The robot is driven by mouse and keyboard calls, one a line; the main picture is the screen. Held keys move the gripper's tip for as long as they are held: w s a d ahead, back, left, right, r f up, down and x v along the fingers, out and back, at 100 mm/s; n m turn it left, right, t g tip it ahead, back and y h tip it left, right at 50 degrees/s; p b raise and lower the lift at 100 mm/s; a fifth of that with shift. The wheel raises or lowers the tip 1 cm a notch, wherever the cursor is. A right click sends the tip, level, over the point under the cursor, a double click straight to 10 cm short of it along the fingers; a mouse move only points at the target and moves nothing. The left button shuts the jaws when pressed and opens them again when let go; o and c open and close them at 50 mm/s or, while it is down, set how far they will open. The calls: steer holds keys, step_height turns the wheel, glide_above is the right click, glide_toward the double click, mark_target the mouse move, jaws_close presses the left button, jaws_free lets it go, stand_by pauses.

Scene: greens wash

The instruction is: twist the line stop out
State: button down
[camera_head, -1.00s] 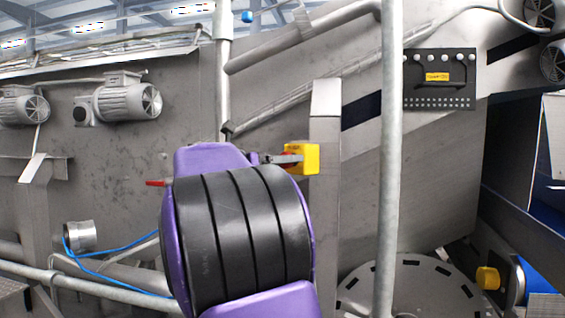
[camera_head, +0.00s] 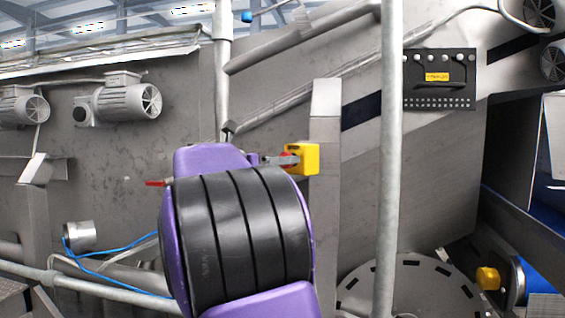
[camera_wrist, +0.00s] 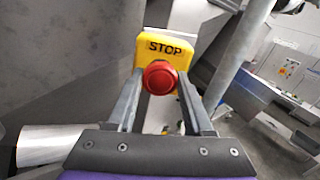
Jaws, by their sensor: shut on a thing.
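The line stop is a red round button (camera_wrist: 160,78) on a yellow box (camera_wrist: 173,47) marked STOP. In the wrist view it sits at the centre, between my two fingers. My gripper (camera_wrist: 162,84) is shut on the red button, one finger on each side. In the head view the yellow box (camera_head: 304,158) shows just right of my purple and black arm. There the gripper (camera_head: 285,160) reaches it from the left, and only a little red shows.
A grey post (camera_head: 325,185) stands behind the yellow box. A vertical pipe (camera_head: 390,150) runs to its right. A black panel with a yellow label (camera_head: 440,92) hangs at upper right. Blue hoses (camera_head: 110,272) lie at lower left.

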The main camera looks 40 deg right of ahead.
steer(key=shift+m+b, duration=0.9)
steer(key=shift+m, duration=2.6)
steer(key=shift+c, duration=1.6)
jaws_free()
steer(key=s+a, duration=0.1)
steer(key=a, duration=1.6)
steer(key=shift+s+a+p, duration=0.15)
steer(key=shift+s+p, duration=0.2)
steer(key=shift+p, duration=0.1)
